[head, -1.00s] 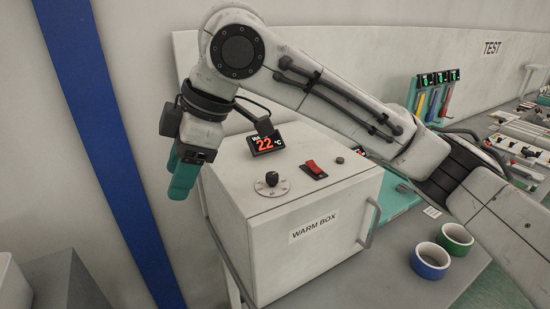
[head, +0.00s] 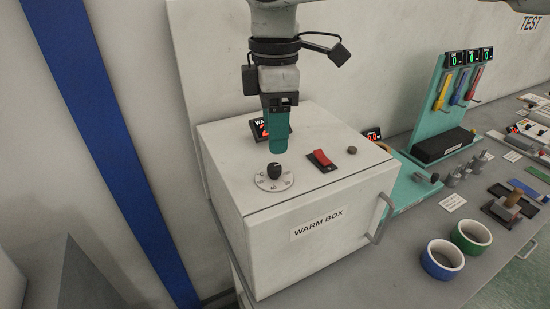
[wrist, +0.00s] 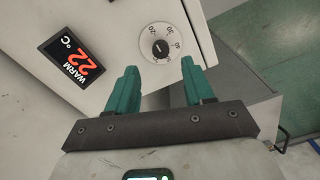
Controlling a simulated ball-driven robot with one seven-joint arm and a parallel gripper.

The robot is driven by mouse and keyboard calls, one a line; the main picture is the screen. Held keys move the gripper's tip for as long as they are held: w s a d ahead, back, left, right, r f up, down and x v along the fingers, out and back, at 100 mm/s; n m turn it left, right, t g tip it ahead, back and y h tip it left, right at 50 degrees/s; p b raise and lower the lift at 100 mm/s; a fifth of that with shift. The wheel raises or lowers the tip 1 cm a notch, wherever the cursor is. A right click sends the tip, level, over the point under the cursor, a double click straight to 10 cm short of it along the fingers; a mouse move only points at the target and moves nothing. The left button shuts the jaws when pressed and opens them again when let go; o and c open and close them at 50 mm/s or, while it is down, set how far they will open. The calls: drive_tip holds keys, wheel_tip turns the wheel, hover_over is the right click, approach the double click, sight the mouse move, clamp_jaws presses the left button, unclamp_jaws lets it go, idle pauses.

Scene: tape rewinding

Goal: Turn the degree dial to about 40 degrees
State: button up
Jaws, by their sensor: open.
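The degree dial has a black knob (head: 274,170) on a round white scale plate (head: 262,184), on top of the white warm box (head: 235,150) near its front left. In the wrist view the dial (wrist: 160,48) shows scale numbers around its rim; the pointer's exact reading is too small to tell. My gripper (head: 278,150) has teal fingers and hangs above and just behind the knob in the head view, apart from it. In the wrist view my gripper's fingers (wrist: 160,75) are open and empty, with the dial beyond their tips. The display (wrist: 71,48) reads 22 °C.
A red switch (head: 321,158) and a small dark button (head: 352,150) sit on the box top right of the dial. A handle (head: 382,218) is on the box's right side. Blue (head: 442,262) and green (head: 471,238) tape rings stand on the table.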

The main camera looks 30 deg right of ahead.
sight(275, 166)
wheel_tip(275, 166, down, 7)
idle(0.3)
drive_tip(key=shift+c, duration=0.2)
clamp_jaws()
